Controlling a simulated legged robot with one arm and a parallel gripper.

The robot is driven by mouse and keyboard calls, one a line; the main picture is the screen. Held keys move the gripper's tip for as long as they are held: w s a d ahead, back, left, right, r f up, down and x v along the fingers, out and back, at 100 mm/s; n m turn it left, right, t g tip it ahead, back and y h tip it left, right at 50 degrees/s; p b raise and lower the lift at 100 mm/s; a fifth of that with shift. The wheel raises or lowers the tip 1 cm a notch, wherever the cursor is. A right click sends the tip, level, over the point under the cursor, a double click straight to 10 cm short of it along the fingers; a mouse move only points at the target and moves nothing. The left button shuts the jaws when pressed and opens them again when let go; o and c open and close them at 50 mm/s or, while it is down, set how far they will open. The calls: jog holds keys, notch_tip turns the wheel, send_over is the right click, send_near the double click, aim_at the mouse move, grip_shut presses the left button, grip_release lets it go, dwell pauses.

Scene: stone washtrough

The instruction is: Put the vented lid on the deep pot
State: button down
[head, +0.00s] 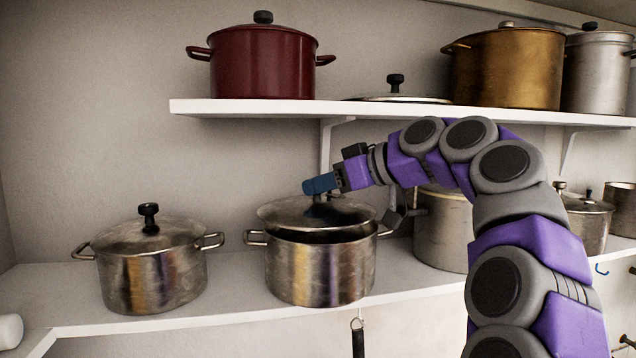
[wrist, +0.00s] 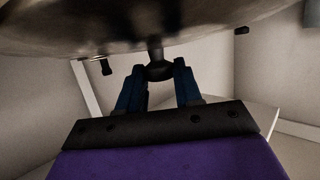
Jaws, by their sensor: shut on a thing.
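The lid (head: 285,212) is a round, shiny metal disc with a dark knob. My gripper (head: 319,186) is shut on that knob and holds the lid over the middle pot. The deep pot (head: 318,275) is steel with two side handles and stands on the lower shelf. A dark gap shows between the lid and the pot's rim, and the lid looks slightly tilted. In the wrist view the lid's underside or face (wrist: 90,22) fills the top, with the knob between the blue fingers (wrist: 159,70). Vent holes cannot be made out.
A lidded pot (head: 152,275) stands to the left on the lower shelf. Another pot (head: 442,232) stands close on the right, behind my arm. The upper shelf (head: 240,108) overhangs, with a red pot (head: 262,65), a flat lid (head: 398,99) and a brass pot (head: 508,70).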

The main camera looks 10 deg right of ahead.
jog(key=shift+d, duration=0.85)
jog(key=shift+s+a+f+b, duration=0.15)
jog(key=shift+a+b, duration=0.15)
jog(key=shift+a, duration=0.95)
jog(key=shift+d, duration=0.65)
jog(key=shift+a+f, duration=0.1)
jog(key=shift+a, duration=0.35)
jog(key=shift+d, duration=0.4)
jog(key=shift+d+f+b, duration=0.15)
jog(key=shift+f+b, duration=0.55)
jog(key=shift+b, duration=0.2)
